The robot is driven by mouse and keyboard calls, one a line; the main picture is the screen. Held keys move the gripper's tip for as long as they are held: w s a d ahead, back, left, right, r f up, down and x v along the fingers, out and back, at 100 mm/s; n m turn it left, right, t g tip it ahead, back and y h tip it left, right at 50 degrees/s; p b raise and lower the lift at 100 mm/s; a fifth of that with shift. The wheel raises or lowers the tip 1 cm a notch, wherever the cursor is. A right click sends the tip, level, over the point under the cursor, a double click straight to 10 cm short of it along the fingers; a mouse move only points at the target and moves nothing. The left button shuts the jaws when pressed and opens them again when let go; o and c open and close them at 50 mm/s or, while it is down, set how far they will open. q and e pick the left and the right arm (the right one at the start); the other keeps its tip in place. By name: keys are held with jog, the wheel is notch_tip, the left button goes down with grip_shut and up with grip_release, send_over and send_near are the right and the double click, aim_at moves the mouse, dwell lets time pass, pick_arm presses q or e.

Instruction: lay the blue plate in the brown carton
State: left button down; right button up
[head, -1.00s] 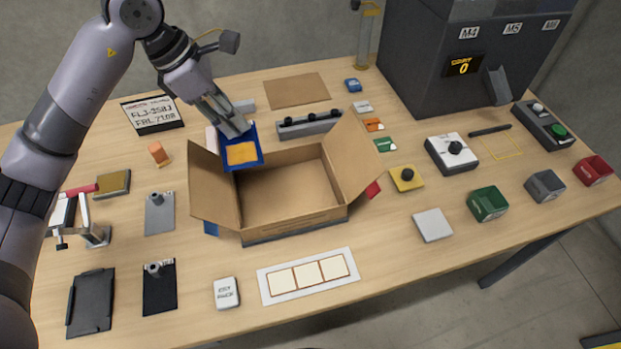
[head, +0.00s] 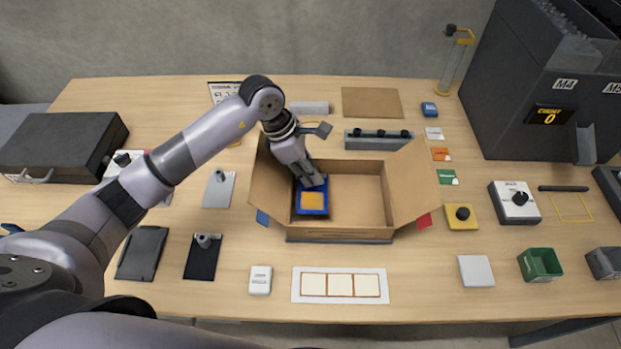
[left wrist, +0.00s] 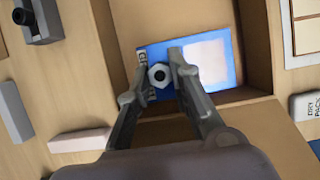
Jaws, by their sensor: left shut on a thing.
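The blue plate (head: 312,212), with an orange patch on its face, is inside the left end of the open brown carton (head: 358,205). My left gripper (head: 313,182) reaches down into the carton over the plate's far part. In the left wrist view the fingers (left wrist: 160,73) are shut on the plate's hex-shaped knob, with the blue plate (left wrist: 191,55) under them. There the patch looks pale from glare. I cannot tell whether the plate touches the carton floor. My right gripper is out of view.
The carton's left flap (head: 267,182) and right flap (head: 416,184) stand out sideways. A grey bar with black knobs (head: 378,140) lies just behind the carton. A white strip with cream squares (head: 340,285) lies in front. A yellow block (head: 460,216) is at its right.

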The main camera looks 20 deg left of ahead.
aim_at(313, 190)
pick_arm(q)
notch_tip(313, 190, down, 4)
jog(key=shift+f+p, duration=0.1)
jog(key=shift+p, duration=0.25)
jog(key=shift+f, duration=0.15)
jog(key=c, duration=1.4)
grip_release()
jog(key=shift+c, duration=0.2)
